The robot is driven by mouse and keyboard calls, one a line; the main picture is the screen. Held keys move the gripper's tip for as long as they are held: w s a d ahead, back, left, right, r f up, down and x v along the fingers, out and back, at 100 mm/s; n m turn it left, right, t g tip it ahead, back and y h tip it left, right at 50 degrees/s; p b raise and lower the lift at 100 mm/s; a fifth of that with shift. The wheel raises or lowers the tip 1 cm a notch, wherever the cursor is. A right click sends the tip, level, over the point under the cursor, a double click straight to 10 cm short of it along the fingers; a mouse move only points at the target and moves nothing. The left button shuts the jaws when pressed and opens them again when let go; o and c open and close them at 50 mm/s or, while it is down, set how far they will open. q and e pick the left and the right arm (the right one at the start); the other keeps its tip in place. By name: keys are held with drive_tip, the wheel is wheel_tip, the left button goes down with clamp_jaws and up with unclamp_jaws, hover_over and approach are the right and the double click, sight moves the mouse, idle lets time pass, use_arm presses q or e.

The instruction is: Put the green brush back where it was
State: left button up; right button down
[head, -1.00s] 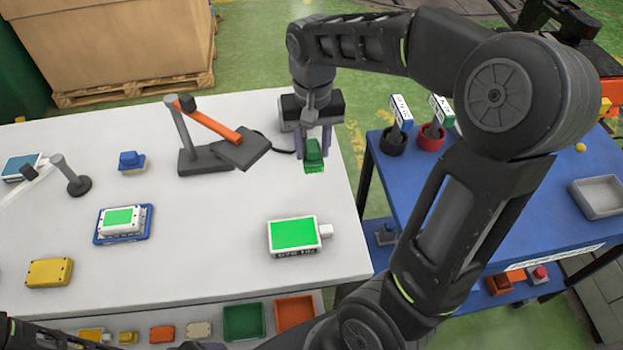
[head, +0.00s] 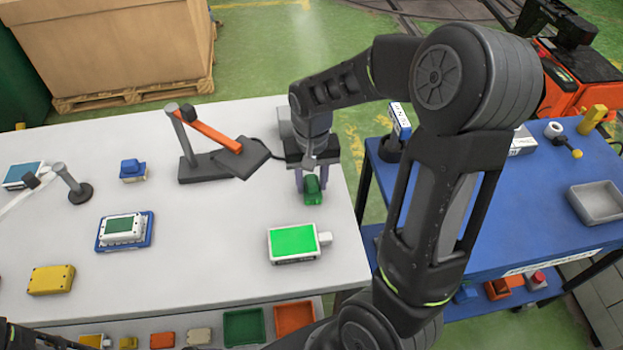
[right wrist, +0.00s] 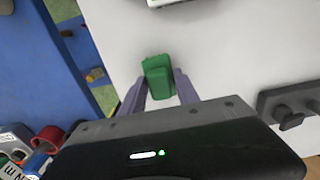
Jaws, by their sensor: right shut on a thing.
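The green brush (head: 313,190) is between the fingers of my right gripper (head: 311,182), which is shut on it. Brush and gripper are at the right part of the white table (head: 220,270), behind a white device with a bright green screen (head: 293,241). In the right wrist view the green brush (right wrist: 158,77) sticks out past the fingertips (right wrist: 159,92). I cannot tell whether it touches the table. A similar blue brush (head: 132,168) stands farther left. My left gripper is not in view.
A stand with an orange arm (head: 210,128) is left of the gripper. A second white device (head: 123,225) sits on a blue base at left, near a yellow box (head: 51,280). A blue cart (head: 500,220) with a grey tray (head: 597,199) stands right. The front middle table is clear.

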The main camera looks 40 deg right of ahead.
sight(312, 181)
drive_tip(key=shift+f, duration=0.2)
drive_tip(key=c, duration=0.9)
unclamp_jaws()
drive_tip(key=shift+r, duration=0.15)
drive_tip(key=shift+r, duration=0.5)
wheel_tip(312, 181, up, 11)
drive_tip(key=b, duration=0.1)
drive_tip(key=shift+b, duration=0.35)
